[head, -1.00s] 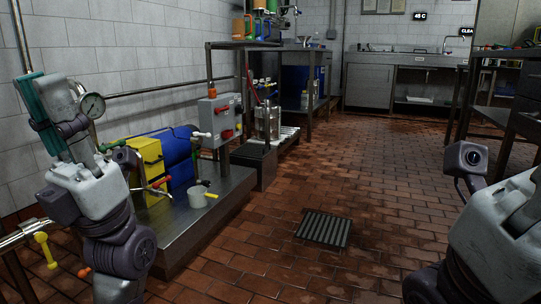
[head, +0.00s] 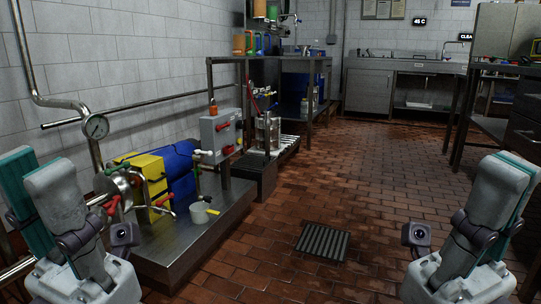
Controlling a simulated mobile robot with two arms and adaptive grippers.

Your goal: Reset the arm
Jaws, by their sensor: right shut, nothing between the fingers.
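My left gripper (head: 42,175) stands upright at the lower left of the head view, its pale fingers with teal pads pointing up. My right gripper (head: 510,165) stands upright at the lower right, shut and empty, over the floor. The two arms look roughly mirrored.
A pressure gauge (head: 96,126) sits on a wall pipe. A floor drain (head: 322,242) lies in the open tiled floor between the arms. Steel benches stand farther back.

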